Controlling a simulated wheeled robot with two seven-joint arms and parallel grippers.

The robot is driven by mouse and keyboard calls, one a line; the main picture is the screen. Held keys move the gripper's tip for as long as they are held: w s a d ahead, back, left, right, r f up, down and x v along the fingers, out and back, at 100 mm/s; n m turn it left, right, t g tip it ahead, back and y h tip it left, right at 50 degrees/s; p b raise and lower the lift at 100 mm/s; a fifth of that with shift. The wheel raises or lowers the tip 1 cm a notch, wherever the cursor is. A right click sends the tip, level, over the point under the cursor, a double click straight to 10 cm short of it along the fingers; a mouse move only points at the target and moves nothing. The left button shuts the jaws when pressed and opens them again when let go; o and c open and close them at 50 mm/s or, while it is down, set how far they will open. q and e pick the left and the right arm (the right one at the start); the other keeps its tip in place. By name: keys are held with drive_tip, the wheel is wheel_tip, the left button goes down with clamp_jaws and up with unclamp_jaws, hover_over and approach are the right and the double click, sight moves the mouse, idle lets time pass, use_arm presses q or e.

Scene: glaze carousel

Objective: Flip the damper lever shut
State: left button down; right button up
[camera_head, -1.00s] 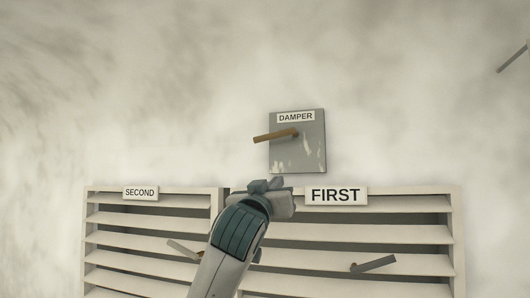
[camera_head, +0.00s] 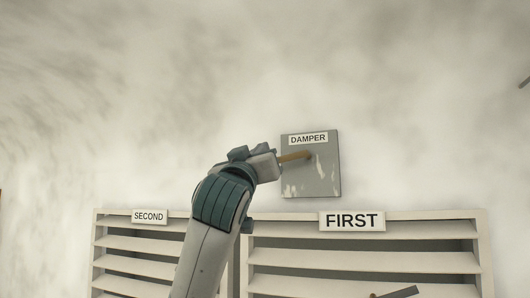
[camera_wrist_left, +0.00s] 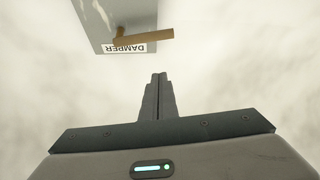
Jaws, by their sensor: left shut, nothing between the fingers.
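The damper lever (camera_head: 295,156) is a brown bar on a grey plate (camera_head: 322,182) labelled DAMPER. It points left from its pivot, nearly level. It also shows in the left wrist view (camera_wrist_left: 148,38), where the plate (camera_wrist_left: 90,18) and its label appear upside down. My left gripper (camera_head: 275,163) is at the free, left end of the lever in the head view, and its wrist partly covers that end. In the wrist view its fingers (camera_wrist_left: 158,76) are shut and empty, with a visible gap between their tips and the lever. My right gripper is not in view.
Below the plate are two white slatted shutters, labelled SECOND (camera_head: 150,217) and FIRST (camera_head: 352,221). A dark lever (camera_head: 402,292) shows at the bottom on the FIRST shutter. The mottled wall around the plate is clear.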

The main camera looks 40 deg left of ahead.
use_arm(q)
wheel_tip(320, 180, up, 5)
drive_tip(key=p, duration=0.6)
hover_over(288, 160)
drive_tip(key=s+a, duration=0.3)
drive_tip(key=s, duration=0.1)
drive_tip(key=f+p, duration=0.1)
drive_tip(key=f, duration=0.1)
drive_tip(key=w+f, duration=0.1)
drive_tip(key=f, duration=0.1)
drive_tip(key=shift+d+f+p, duration=0.1)
drive_tip(key=shift+d+p, duration=0.1)
drive_tip(key=shift+p, duration=0.15)
drive_tip(key=shift+a+f, duration=0.1)
drive_tip(key=shift+a, duration=0.05)
